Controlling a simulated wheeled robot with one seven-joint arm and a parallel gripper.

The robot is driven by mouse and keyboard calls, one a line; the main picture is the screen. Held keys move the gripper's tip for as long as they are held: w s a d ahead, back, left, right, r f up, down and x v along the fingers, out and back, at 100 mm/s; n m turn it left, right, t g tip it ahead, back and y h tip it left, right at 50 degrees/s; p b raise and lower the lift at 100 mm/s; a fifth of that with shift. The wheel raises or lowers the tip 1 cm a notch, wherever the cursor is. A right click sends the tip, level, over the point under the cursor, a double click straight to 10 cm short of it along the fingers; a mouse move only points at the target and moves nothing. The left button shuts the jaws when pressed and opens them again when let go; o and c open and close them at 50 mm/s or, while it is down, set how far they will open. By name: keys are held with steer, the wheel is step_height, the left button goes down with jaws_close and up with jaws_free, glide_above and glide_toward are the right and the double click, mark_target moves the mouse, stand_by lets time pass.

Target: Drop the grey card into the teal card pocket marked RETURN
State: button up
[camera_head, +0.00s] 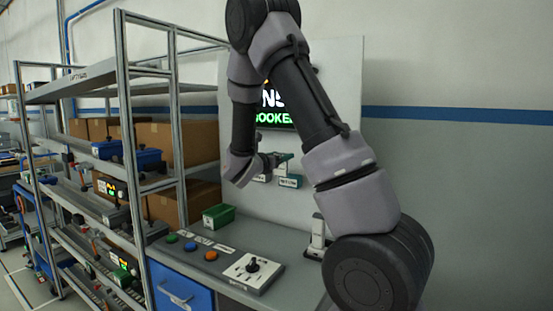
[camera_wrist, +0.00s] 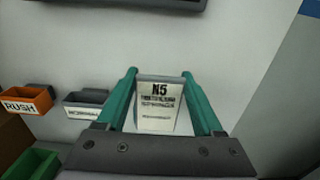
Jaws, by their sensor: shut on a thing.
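My gripper (camera_wrist: 159,73) has teal fingers and is shut on a card (camera_wrist: 158,107), held between the fingers. The card has a pale printed face reading N5 and a grey top edge.
An orange RUSH pocket (camera_wrist: 27,102) and a grey pocket (camera_wrist: 86,104), apparently marked NORMAL, are on the panel to the left. Below is a bench (camera_head: 290,238) with a green bin (camera_head: 219,216), buttons and a joystick box (camera_head: 253,270). A metal rack (camera_head: 125,120) stands left.

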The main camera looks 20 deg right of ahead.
glide_above(292, 180)
steer(key=w, duration=0.2)
steer(key=shift+s+a, duration=0.25)
steer(key=shift+a, duration=0.15)
steer(key=shift+w+d+f, duration=0.15)
steer(key=shift+d+f, duration=0.05)
steer(key=shift+f, duration=0.4)
steer(key=shift+w+d+f, duration=0.15)
steer(key=shift+d+f, duration=0.05)
steer(key=shift+f, duration=0.45)
steer(key=shift+w+d+f, duration=0.15)
steer(key=shift+d+f, duration=0.05)
steer(key=shift+f, duration=0.4)
steer(key=o, duration=1.3)
steer(key=shift+o, duration=0.2)
